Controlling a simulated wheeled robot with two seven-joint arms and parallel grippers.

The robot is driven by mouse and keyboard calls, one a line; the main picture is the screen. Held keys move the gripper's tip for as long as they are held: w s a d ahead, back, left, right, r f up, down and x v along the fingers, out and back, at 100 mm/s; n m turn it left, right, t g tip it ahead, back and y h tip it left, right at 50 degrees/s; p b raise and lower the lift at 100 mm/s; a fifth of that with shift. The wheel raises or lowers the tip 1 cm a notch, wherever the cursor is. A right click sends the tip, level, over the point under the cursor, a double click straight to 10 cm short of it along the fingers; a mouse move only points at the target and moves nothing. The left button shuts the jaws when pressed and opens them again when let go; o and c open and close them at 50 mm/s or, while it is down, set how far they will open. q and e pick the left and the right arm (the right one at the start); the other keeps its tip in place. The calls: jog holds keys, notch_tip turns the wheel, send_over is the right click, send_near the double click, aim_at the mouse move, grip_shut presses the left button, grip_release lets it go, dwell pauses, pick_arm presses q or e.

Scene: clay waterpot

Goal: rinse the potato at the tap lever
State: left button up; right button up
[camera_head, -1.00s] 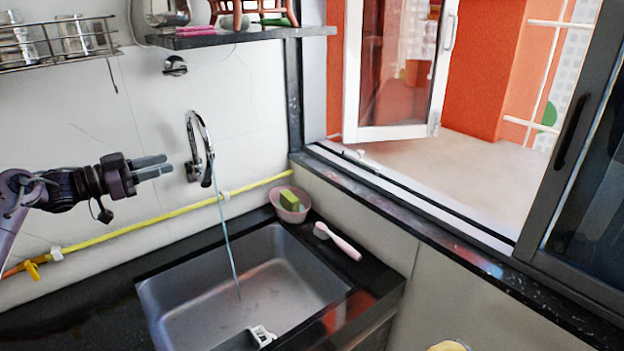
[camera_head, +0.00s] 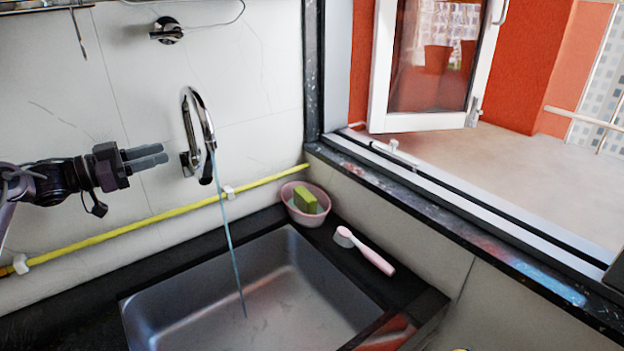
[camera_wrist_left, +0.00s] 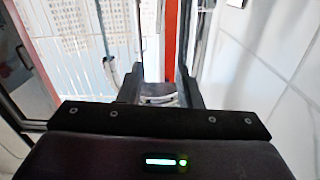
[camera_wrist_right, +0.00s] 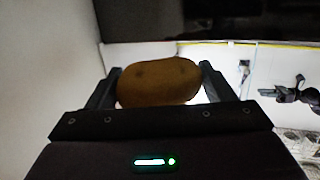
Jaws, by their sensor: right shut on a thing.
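The brown potato (camera_wrist_right: 158,82) shows in the right wrist view, held between the two fingers of my right gripper (camera_wrist_right: 160,88). My right gripper is not seen in the head view. The curved metal tap (camera_head: 200,125) stands out from the wall above the sink (camera_head: 285,295). A thin stream of water (camera_head: 230,245) runs from it into the basin. I cannot clearly make out a separate lever. My left gripper (camera_head: 150,157) is left of the tap, apart from it, fingers pointing right. It is empty with a gap between its fingers, also in the left wrist view (camera_wrist_left: 161,80).
A pink bowl (camera_head: 296,215) with a green sponge (camera_head: 306,202) and a pink-handled brush (camera_head: 365,251) stand on the dark counter right of the sink. A yellow pipe (camera_head: 130,232) runs along the wall. The open window (camera_head: 430,65) is at the right.

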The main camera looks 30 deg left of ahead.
aim_at(213, 163)
jog(key=f+b, duration=0.1)
jog(key=f, duration=0.1)
jog(key=shift+w+a+f+b, duration=0.1)
jog(key=shift+w+f+b, duration=0.15)
jog(key=shift+f+b, duration=0.1)
jog(key=shift+s, duration=0.2)
jog(key=shift+s+r, duration=0.1)
jog(key=shift+r, duration=0.1)
pick_arm(q)
jog(key=x, duration=0.3)
jog(key=f+p+x, duration=0.1)
jog(key=x, duration=0.3)
jog(key=f+p+x, duration=0.1)
jog(key=x, duration=0.3)
jog(key=shift+w+a+f, duration=0.1)
jog(key=shift+f, duration=0.1)
pick_arm(e)
notch_tip(213, 163, up, 2)
jog(key=shift+r, duration=0.1)
pick_arm(q)
jog(key=shift+w+d+f, duration=0.15)
jog(key=shift+w+d, duration=0.15)
jog(key=shift+w, duration=0.25)
jog(key=shift+c, duration=0.3)
jog(key=shift+s, duration=0.1)
jog(key=c, duration=0.5)
jog(key=shift+r, duration=0.2)
grip_shut()
